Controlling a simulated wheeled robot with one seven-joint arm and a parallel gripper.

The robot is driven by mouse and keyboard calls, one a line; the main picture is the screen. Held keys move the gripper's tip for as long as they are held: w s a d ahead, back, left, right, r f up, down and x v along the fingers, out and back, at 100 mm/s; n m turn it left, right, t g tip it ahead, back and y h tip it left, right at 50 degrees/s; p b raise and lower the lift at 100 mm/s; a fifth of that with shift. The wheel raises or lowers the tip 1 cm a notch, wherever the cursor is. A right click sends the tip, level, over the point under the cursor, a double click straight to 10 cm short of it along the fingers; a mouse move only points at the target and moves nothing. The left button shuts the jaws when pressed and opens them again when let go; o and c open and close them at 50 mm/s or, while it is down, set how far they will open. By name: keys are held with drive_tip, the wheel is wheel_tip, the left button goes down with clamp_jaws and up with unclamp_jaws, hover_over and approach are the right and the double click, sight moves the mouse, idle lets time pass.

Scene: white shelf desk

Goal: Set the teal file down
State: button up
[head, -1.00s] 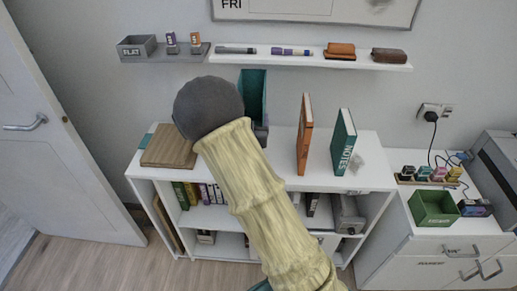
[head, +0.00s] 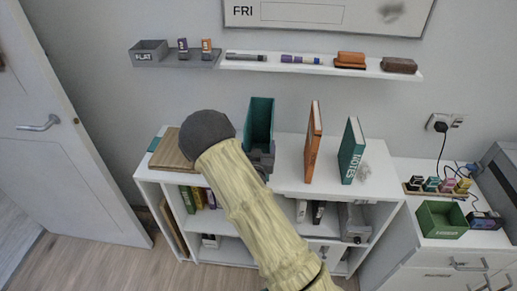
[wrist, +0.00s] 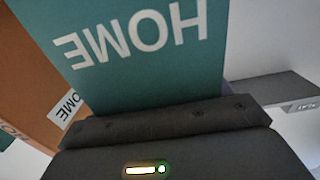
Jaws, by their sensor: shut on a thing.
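The teal file (head: 260,117) is upright above the back of the white shelf unit's top (head: 290,180), left of the orange file (head: 313,145). My gripper (head: 262,157) is shut on the teal file at its near side. In the wrist view the teal file (wrist: 130,75) fills the middle, with HOME printed on it upside down, and my dark gripper (wrist: 170,122) lies across its edge. My arm and gripper hide the file's lower part in the head view, so I cannot tell whether it touches the top.
A teal NOTES book (head: 351,150) stands right of the orange file. A brown wooden board (head: 172,152) lies at the left end of the top. A wall ledge (head: 290,64) with markers and erasers hangs above. A green bin (head: 440,219) stands on the right cabinet.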

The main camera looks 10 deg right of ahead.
drive_tip(key=shift+d+f, duration=0.1)
drive_tip(key=shift+f, duration=0.7)
drive_tip(key=o, duration=1.1)
drive_tip(key=shift+s, duration=0.1)
drive_tip(key=b+v, duration=0.2)
drive_tip(key=v, duration=1)
drive_tip(key=shift+b, duration=0.35)
